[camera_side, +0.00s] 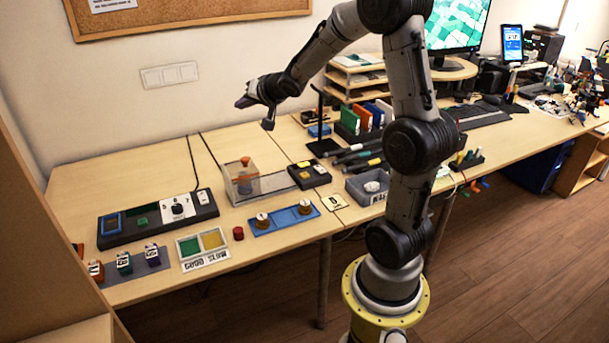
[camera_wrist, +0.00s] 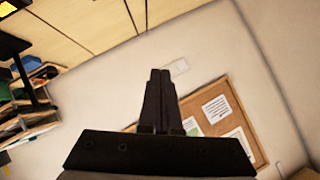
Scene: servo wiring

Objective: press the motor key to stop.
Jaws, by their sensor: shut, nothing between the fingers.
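My gripper (camera_side: 243,102) is raised well above the table in the side view, in front of the wall and touching nothing. In the wrist view its two dark fingers (camera_wrist: 160,76) are together, with nothing between them. A small black key box (camera_side: 309,175) with yellow and red key tops lies on the table beside a clear case. A long dark panel (camera_side: 158,218) lies farther left, with a blue-framed window, a green part, a white dial plate and a small white switch. I cannot read which key is marked for the motor. Neither box shows clearly in the wrist view.
A clear case (camera_side: 243,178) with an orange-topped part stands mid-table. A blue strip (camera_side: 284,218) with two round knobs, a green-and-yellow tray (camera_side: 203,243) and a grey bin (camera_side: 366,187) lie nearby. A thin black stand (camera_side: 320,120) rises behind. The air around my gripper is free.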

